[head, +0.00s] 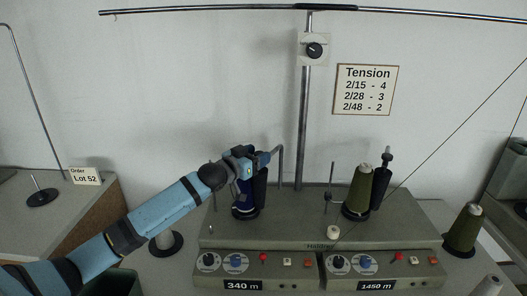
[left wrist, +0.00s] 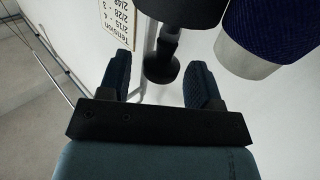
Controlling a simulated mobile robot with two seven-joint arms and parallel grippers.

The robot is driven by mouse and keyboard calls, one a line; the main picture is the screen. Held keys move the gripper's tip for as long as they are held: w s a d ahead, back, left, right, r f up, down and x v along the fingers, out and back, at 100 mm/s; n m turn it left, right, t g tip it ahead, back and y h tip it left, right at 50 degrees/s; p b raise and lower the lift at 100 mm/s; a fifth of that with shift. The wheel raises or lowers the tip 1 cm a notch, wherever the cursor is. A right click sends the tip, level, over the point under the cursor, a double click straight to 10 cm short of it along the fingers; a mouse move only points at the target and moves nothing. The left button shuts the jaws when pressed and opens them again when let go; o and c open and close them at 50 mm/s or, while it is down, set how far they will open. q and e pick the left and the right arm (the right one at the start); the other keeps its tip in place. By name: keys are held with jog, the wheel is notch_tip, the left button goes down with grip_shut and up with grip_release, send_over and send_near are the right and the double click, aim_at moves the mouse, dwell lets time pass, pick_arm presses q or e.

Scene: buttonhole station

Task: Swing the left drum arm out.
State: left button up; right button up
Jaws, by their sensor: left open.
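The left drum arm's black drum (head: 260,188) stands upright beside the blue yarn cone (head: 243,198) on the left winding head. In the left wrist view the drum (left wrist: 180,10) carries a black knob (left wrist: 160,68), and the blue cone (left wrist: 275,30) is at the upper right. My left gripper (head: 262,158) is open at the top of the drum and hides the knob in the head view. In the left wrist view the knob lies between its two blue fingers, with a gap visible on either side. My right gripper is not in view.
The right winding head has an olive cone (head: 358,193) and its own black drum (head: 380,188) with a knob. A metal post (head: 303,130) rises behind the grey machine (head: 290,232). Another olive cone (head: 464,228) stands on the table at right. A tension card (head: 366,89) hangs on the wall.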

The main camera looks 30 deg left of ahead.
pick_arm(q)
jog(key=shift+w+d, duration=0.15)
jog(key=shift+w, duration=0.65)
jog(key=shift+w+d, duration=0.1)
jog(key=shift+w, duration=0.65)
grip_shut()
